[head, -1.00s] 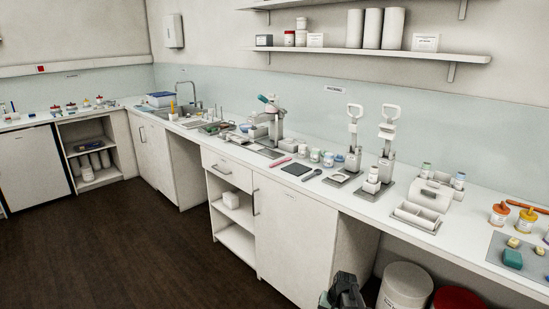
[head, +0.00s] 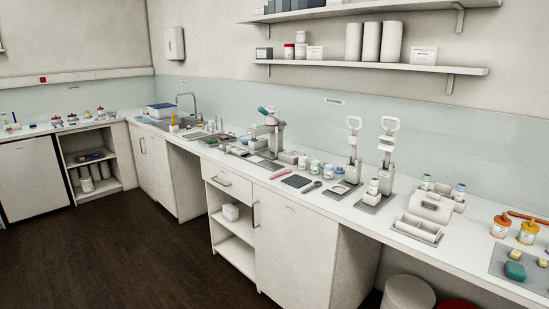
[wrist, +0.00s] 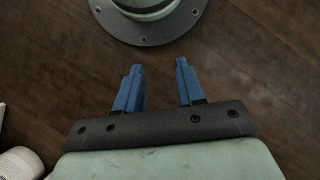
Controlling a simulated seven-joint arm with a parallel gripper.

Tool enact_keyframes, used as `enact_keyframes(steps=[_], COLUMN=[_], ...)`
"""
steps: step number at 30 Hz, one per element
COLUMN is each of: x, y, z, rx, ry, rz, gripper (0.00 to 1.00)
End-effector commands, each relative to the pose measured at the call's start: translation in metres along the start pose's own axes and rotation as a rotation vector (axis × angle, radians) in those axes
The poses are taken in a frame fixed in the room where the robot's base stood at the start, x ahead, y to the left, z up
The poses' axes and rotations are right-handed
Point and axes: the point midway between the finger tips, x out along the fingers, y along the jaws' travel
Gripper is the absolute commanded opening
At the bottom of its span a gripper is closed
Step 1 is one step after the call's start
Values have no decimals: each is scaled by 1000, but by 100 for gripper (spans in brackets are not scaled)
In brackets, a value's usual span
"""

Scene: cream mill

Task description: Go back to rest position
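My gripper (wrist: 160,70) shows in the wrist view with two blue fingers set apart and nothing between them. It is open and empty, and points over the dark wooden floor (wrist: 255,75). A round grey-green flange with bolts (wrist: 150,38), which looks like part of my own base, lies ahead of the fingertips. My gripper and arm are not in the head view now.
A long white counter (head: 335,203) runs along the wall with a microscope (head: 270,130), two lever presses (head: 352,155) and several jars. A sink (head: 185,122) is at the far left. A white tub (head: 408,292) stands under the counter. The floor (head: 130,250) is clear.

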Motion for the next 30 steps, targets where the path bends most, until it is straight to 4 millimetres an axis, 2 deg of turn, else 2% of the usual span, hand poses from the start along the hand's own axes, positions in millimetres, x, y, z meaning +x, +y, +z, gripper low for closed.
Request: enact_keyframes(steps=[1,3,9,30], x=[9,20,36,38], y=[2,4,8,8], z=[18,34,62,66], rx=[-10,-20,-40,-44], ry=[-26,-54,-102,-110], rz=[11,24,46,49], gripper=[38,38,38,38])
